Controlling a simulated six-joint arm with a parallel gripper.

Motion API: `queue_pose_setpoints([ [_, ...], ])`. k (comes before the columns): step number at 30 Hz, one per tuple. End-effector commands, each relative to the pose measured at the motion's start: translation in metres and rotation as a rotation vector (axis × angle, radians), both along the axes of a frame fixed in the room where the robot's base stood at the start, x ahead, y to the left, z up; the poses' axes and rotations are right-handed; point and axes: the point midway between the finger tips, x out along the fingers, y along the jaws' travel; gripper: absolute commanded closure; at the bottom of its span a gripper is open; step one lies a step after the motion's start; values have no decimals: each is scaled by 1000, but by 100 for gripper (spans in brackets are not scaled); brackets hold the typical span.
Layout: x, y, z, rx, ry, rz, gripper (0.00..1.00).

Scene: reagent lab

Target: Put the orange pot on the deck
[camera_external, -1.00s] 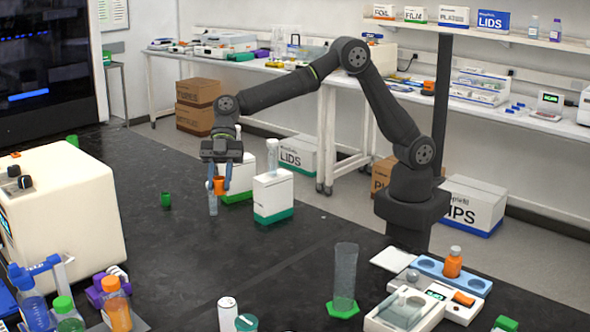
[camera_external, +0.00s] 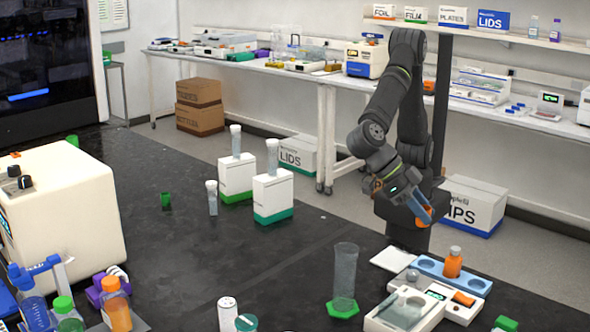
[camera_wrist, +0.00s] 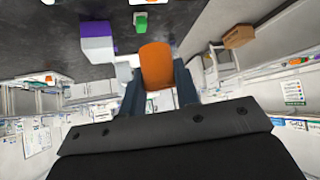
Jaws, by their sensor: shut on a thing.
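My gripper (camera_external: 420,209) is shut on the orange pot (camera_external: 416,206) and holds it in the air close to my base, right of centre in the external view. The blue finger partly hides the pot there. In the wrist view the orange pot (camera_wrist: 156,66) shows between the two fingers of my gripper (camera_wrist: 157,82). Below it in the external view is a blue plate with round recesses (camera_external: 427,266), with an orange bottle (camera_external: 453,262) standing at its middle. I cannot tell for certain which surface is the deck.
A clear cylinder on a green foot (camera_external: 345,275) stands left of a white instrument (camera_external: 405,310). Two white-and-green boxes (camera_external: 273,196) with tubes, a small tube (camera_external: 212,198) and a green cup (camera_external: 166,200) stand farther back. The dark bench between is clear.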

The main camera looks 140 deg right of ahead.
Motion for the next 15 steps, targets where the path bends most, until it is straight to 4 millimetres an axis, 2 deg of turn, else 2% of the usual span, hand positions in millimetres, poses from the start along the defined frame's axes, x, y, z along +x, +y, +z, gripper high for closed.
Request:
queue_pose_setpoints([
  [1,-17,15,1,0,1,52,96],
  [6,-57,46,2,0,0,174,96],
  [14,-98,71,4,0,-1,295,96],
  [15,-97,70,-7,-2,5,291,96],
])
